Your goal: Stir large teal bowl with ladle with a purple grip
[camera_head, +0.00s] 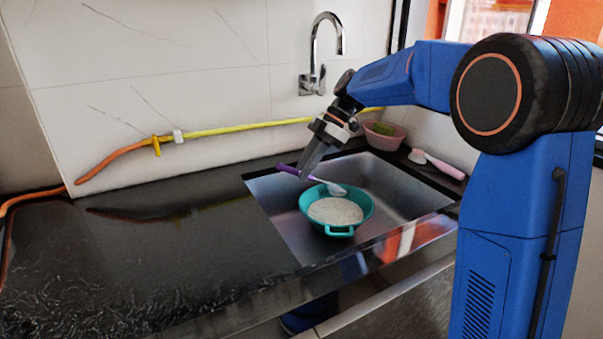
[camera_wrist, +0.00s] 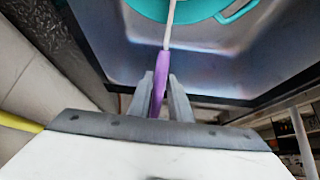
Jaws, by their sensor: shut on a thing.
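The large teal bowl (camera_head: 347,228) sits in the sink and holds a pale, light-grey content. Part of its rim and a handle show at the top of the wrist view (camera_wrist: 239,13). The ladle with a purple grip (camera_head: 314,178) reaches from my gripper to the bowl, its pale head (camera_head: 337,189) over the bowl's far side. I cannot tell whether the head touches the content. My gripper (camera_head: 304,172) is shut on the purple grip (camera_wrist: 161,80), which lies between the two fingers in the wrist view (camera_wrist: 160,98).
The bowl stands inside a metal sink (camera_head: 399,196) with raised edges. A pink bowl (camera_head: 383,138) with green content and a pink-handled brush (camera_head: 438,164) lie behind it. A tap (camera_head: 318,55) rises at the back wall. The dark counter (camera_head: 150,250) at left is clear.

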